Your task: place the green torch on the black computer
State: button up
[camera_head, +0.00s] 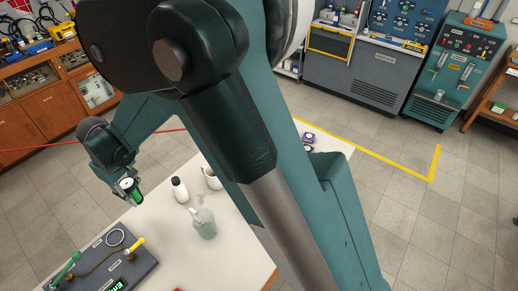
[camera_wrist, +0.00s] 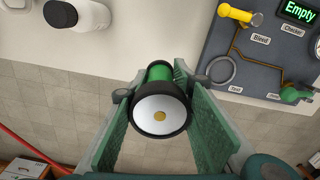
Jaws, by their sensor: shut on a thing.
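The green torch (camera_wrist: 160,113) is between the two fingers of my gripper (camera_wrist: 160,88). Its black-rimmed white lens faces the wrist camera, and its green body points away toward the table. In the head view the torch (camera_head: 131,190) hangs from my gripper (camera_head: 122,181) at the table's left edge, near the grey panel board. The wrist view shows floor behind the fingers and the tabletop beyond. I cannot make out a black computer for certain in either view.
The white table (camera_head: 225,262) holds a dark grey panel board (camera_head: 97,281) with a yellow-handled valve, green handle and lit "Empty" display. A white bottle (camera_head: 180,190), a pale green jug (camera_head: 203,223) and a white mug (camera_head: 212,178) stand right of the torch.

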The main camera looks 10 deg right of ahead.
aim_at(129, 182)
jog(key=shift+r, duration=0.1)
jog(key=r, duration=0.7)
jog(key=shift+w+d+r, duration=0.3)
jog(key=shift+d+r, duration=0.05)
jog(key=w+d+m, duration=0.4)
jog(key=w+d, duration=0.6)
jog(key=d, duration=0.5)
jog(key=w+d+m, duration=0.4)
jog(key=w+d, duration=0.6)
jog(key=d, duration=0.6)
jog(key=w+d+m+p, duration=0.3)
jog(key=d+m, duration=0.6)
jog(key=d, duration=3)
jog(key=shift+m, duration=0.3)
jog(key=shift+w+d+f+b, duration=0.1)
jog(key=shift+d+f+b, duration=0.1)
jog(key=shift+f, duration=0.65)
jog(key=shift+w+d+f+b, duration=0.1)
jog(key=shift+f+b, duration=0.15)
jog(key=shift+f, duration=0.6)
jog(key=shift+w+d+f+b, duration=0.1)
jog(key=shift+d+f+b, duration=0.1)
jog(key=shift+f, duration=0.65)
